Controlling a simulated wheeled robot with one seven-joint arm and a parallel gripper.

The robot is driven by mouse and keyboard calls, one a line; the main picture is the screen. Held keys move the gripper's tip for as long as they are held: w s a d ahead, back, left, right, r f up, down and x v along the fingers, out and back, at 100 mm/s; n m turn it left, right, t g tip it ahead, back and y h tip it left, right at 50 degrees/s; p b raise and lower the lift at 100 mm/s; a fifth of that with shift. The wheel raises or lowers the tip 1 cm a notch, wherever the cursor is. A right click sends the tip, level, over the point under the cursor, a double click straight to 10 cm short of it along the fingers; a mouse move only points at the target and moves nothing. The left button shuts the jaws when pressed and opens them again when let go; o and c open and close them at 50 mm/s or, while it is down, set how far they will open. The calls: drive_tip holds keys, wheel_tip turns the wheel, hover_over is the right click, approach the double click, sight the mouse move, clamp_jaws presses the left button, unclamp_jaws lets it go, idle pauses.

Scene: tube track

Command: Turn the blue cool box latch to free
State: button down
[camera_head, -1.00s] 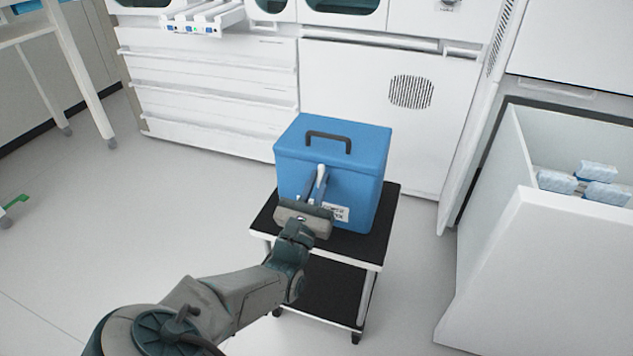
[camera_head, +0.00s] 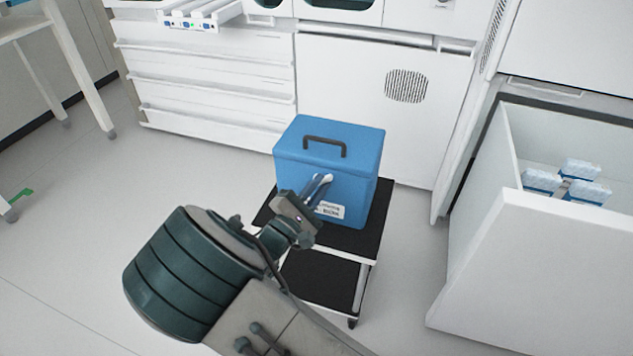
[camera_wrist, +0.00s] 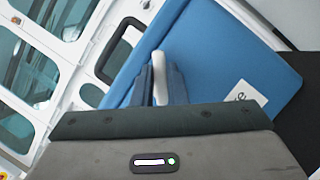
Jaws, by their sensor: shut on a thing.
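The blue cool box (camera_head: 352,172) stands upright with its lid closed and a dark handle on top. In the wrist view the box (camera_wrist: 222,50) looks tilted, with its white label at the right. The light latch (camera_wrist: 159,76) is on its front face, between the two fingers of my gripper (camera_wrist: 157,88). My gripper (camera_head: 322,186) is shut on the latch at the front of the box. The fingers hide part of the latch in the head view, so its exact angle there is hard to tell.
The box sits on a small cart with a black top (camera_head: 345,236). White cabinets (camera_head: 380,110) stand behind it. An open white drawer (camera_head: 520,230) with several blue-and-white packs is at the right.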

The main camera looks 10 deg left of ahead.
drive_tip(key=m+g, duration=0.1)
drive_tip(key=m, duration=0.1)
drive_tip(key=m+g+b, duration=0.1)
drive_tip(key=m, duration=0.2)
drive_tip(key=f+m+g+b, duration=0.1)
drive_tip(key=m, duration=0.2)
drive_tip(key=shift+a+r, duration=0.1)
drive_tip(key=shift+r, duration=0.05)
idle(0.5)
drive_tip(key=c, duration=1.4)
unclamp_jaws()
drive_tip(key=shift+a, duration=0.1)
drive_tip(key=shift+c, duration=0.2)
drive_tip(key=shift+m, duration=0.3)
drive_tip(key=shift+d, duration=0.2)
drive_tip(key=p+v, duration=0.2)
drive_tip(key=v, duration=1.2)
drive_tip(key=shift+p, duration=0.3)
drive_tip(key=shift+w, duration=0.1)
